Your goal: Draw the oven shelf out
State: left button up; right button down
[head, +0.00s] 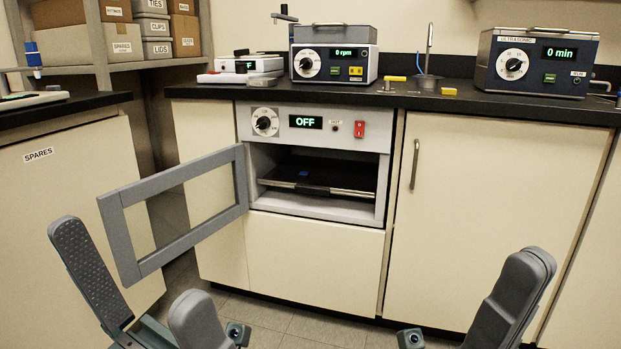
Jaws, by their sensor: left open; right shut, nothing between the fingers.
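The oven (314,118) is built in under the bench, and its display reads OFF. Its framed door (122,240) stands open, swung out to the left. The oven shelf (346,192) sits inside the chamber, with a dark handle at its front edge and a small blue item (303,173) on it. My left gripper (135,275) is open and empty, low in front of the open door and apart from the shelf. My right gripper (510,300) is shut and empty at the lower right, in front of the cupboard and away from the oven.
A black worktop (400,98) runs above the oven with several instruments and a sink tap on it. A cupboard door (490,200) with a vertical handle is to the right. The open oven door blocks the left side. The floor (300,328) in front is clear.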

aim_at(328, 177)
jog(key=i+z, duration=0.2)
jog(key=i, duration=0.3)
jog(key=i+j+z, duration=0.25)
jog(key=i, duration=0.2)
jog(key=l, duration=0.1)
